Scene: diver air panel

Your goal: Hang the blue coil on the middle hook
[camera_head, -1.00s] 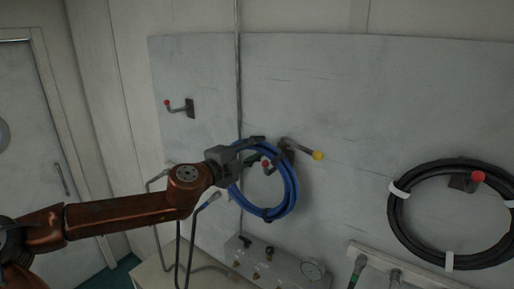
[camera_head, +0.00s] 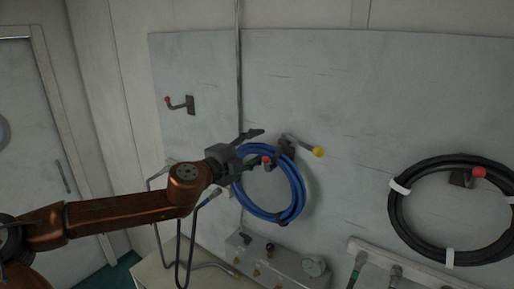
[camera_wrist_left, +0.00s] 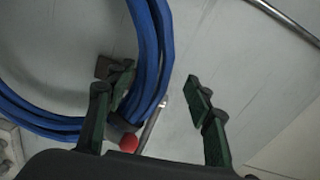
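The blue coil (camera_head: 293,186) hangs against the grey wall panel at the middle hook (camera_head: 267,160), whose red tip shows in front of it. Its upper left part appears to rest over the hook's arm. My left gripper (camera_head: 258,147) is open beside the coil's upper left. In the left wrist view the blue coil (camera_wrist_left: 150,60) passes between the spread fingers of my left gripper (camera_wrist_left: 160,88), one finger on its inner side, one outside. The red tip (camera_wrist_left: 129,142) lies low between them. My right gripper is not in view.
A lever with a yellow knob (camera_head: 318,152) juts out just right of the coil's top. An empty red-tipped hook (camera_head: 180,103) is at the left, and a black coil (camera_head: 399,220) hangs at the right. A gauge block (camera_head: 275,263) sits below.

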